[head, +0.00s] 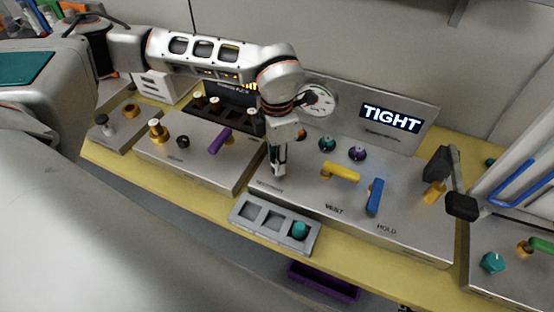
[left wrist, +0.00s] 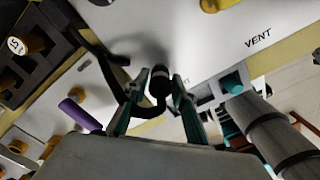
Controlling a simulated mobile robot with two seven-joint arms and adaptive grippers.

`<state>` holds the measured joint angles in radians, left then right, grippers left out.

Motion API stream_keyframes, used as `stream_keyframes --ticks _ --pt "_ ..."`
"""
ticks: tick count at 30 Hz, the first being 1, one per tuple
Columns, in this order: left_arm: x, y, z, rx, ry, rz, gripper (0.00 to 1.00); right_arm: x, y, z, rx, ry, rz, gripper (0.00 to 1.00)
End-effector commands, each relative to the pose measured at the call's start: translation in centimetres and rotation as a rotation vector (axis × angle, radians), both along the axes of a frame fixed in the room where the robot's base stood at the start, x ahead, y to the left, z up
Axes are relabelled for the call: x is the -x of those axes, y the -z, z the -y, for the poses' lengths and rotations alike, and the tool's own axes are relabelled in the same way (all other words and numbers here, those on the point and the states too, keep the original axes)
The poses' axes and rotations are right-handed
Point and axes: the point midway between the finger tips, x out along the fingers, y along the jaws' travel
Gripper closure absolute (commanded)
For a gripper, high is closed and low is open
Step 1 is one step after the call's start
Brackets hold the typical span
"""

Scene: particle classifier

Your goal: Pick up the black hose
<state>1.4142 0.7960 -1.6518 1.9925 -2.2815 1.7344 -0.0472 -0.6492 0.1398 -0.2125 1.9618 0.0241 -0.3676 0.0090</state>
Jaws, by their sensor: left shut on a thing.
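The black hose (left wrist: 116,84) shows in the left wrist view. It runs down from the upper left and curves up to a thick black end between the fingertips of my left gripper (left wrist: 157,84). The gripper is shut on this end. In the head view my left gripper (head: 279,170) points down over the left part of the middle metal panel (head: 310,180), just behind the small tray. The hose is hard to make out there, hidden by the gripper and arm. My right gripper is not in view.
The middle panel carries a yellow handle (head: 343,172), a blue handle (head: 375,196), a black lever (head: 437,163) and a "TIGHT" display (head: 391,118). A grey tray (head: 273,233) with a teal knob (head: 299,230) sits in front. A purple handle (head: 220,141) stands on the left panel.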

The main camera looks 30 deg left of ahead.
Motion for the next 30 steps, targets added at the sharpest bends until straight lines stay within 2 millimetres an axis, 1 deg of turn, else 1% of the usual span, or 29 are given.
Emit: stream_keyframes --ticks 5,8,11,18,21,25,30 --pt "-0.2 -1.8 0.1 0.002 0.001 0.007 0.96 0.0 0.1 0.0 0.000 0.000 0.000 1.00" --pt "-0.2 -3.6 0.1 0.002 0.001 0.009 0.96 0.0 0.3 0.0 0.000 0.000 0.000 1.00" --pt "-0.2 -5.9 0.0 0.002 0.000 0.010 0.96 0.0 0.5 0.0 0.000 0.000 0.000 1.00" --pt "-0.3 -12.7 0.1 0.002 0.000 0.010 0.96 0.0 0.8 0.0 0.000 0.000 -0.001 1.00" --pt "-0.2 -15.1 0.0 0.001 0.000 0.009 0.96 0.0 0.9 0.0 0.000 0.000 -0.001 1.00" --pt "-0.1 -17.4 0.0 0.000 0.001 0.006 0.96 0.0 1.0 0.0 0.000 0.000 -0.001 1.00" --pt "-0.1 -19.3 0.0 0.001 0.001 0.004 0.96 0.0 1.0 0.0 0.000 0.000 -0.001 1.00"
